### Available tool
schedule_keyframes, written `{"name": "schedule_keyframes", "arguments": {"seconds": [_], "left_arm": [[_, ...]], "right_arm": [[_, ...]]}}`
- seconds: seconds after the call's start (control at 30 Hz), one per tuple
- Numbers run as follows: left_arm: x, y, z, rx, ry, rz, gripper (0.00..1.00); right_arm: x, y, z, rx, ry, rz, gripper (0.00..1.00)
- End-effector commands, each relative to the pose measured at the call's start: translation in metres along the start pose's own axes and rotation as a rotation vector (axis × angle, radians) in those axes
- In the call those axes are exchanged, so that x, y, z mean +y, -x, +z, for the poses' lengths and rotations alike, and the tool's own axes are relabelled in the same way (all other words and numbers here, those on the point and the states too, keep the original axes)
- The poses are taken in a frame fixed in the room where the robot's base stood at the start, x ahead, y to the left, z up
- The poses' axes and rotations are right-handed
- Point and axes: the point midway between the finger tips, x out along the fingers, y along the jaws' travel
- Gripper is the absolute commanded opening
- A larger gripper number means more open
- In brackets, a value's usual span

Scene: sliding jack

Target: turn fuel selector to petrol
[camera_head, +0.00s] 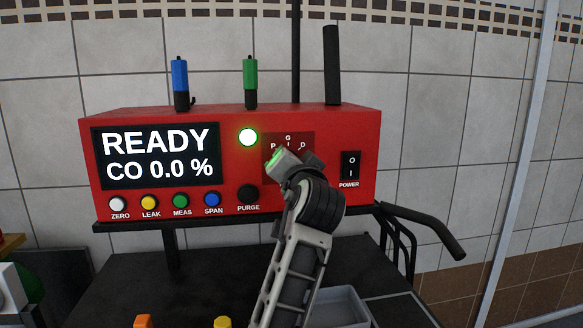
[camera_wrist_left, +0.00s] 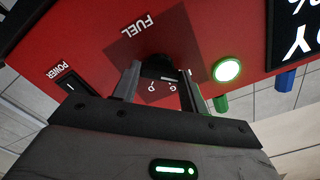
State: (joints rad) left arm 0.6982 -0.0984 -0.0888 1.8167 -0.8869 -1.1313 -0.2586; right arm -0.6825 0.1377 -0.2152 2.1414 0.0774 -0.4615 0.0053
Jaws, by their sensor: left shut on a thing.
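The fuel selector knob (camera_wrist_left: 158,66) is dark and sits on a dark red panel marked FUEL on the red analyser. My left gripper (camera_wrist_left: 160,78) is at this panel with its fingers on either side of the knob, shut on it. In the head view my left gripper (camera_head: 288,160) covers the knob. The letters P, G and D show above it on the fuel panel (camera_head: 289,139). Which letter the knob points to is hidden. My right gripper is in neither view.
The analyser (camera_head: 235,120) has a screen (camera_head: 158,156) reading READY and CO 0.0 %, and a lit green lamp (camera_head: 248,137). Several coloured buttons, a purge knob (camera_head: 248,196) and a power switch (camera_head: 350,166) lie near the selector. A grey tray (camera_head: 345,308) is below.

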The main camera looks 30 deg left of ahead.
Motion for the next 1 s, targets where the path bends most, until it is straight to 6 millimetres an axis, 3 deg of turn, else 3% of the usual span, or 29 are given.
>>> {"name": "schedule_keyframes", "arguments": {"seconds": [0.57,0.6,0.67,1.0], "left_arm": [[0.0024,0.0006,0.0005,-0.003,0.034,0.006,0.2],[0.0024,0.0006,0.0006,-0.003,0.034,0.006,0.51],[0.0021,0.0005,0.0005,-0.003,0.033,0.006,0.65],[0.0012,0.0034,0.0002,0.0,0.032,0.002,0.65]], "right_arm": [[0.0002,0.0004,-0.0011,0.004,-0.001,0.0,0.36],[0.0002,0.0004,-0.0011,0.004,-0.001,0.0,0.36],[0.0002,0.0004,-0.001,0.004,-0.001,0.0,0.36],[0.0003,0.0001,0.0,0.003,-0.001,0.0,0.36]]}}
